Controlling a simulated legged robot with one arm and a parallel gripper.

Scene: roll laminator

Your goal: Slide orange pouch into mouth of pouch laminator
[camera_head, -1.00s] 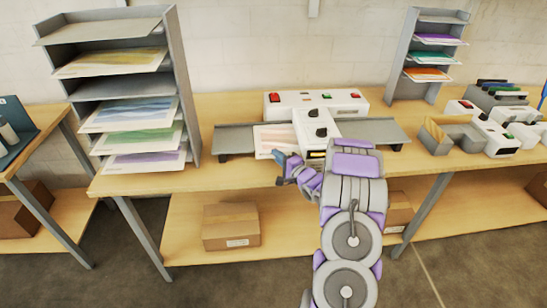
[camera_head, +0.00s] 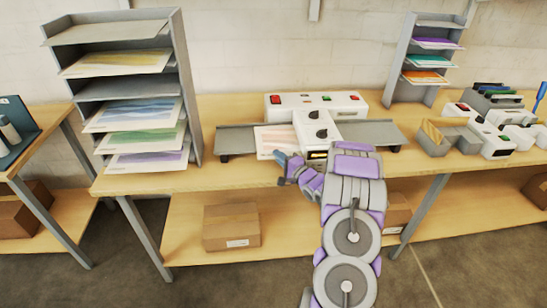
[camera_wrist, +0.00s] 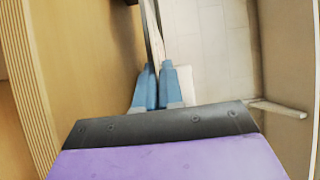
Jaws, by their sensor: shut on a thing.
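The orange pouch (camera_head: 272,139), a pale sheet with faint orange bands, lies over the left tray (camera_head: 235,140) of the white laminator (camera_head: 311,131). Its right edge meets the laminator's left side; I cannot tell whether any of it is inside the mouth. My gripper (camera_head: 281,157) is at the pouch's near edge, left of the laminator's front end. In the wrist view my gripper's blue fingers (camera_wrist: 157,70) are shut on a thin edge-on strip, which fits the pouch. My arm hides part of the laminator's front.
A grey shelf rack (camera_head: 192,90) with several printed sheets stands at left. A smaller rack (camera_head: 398,62) with purple, green and orange sheets stands at back right. The laminator's right tray (camera_head: 375,133) is empty. A grey bin (camera_head: 434,146) and small white devices (camera_head: 497,143) stand farther right.

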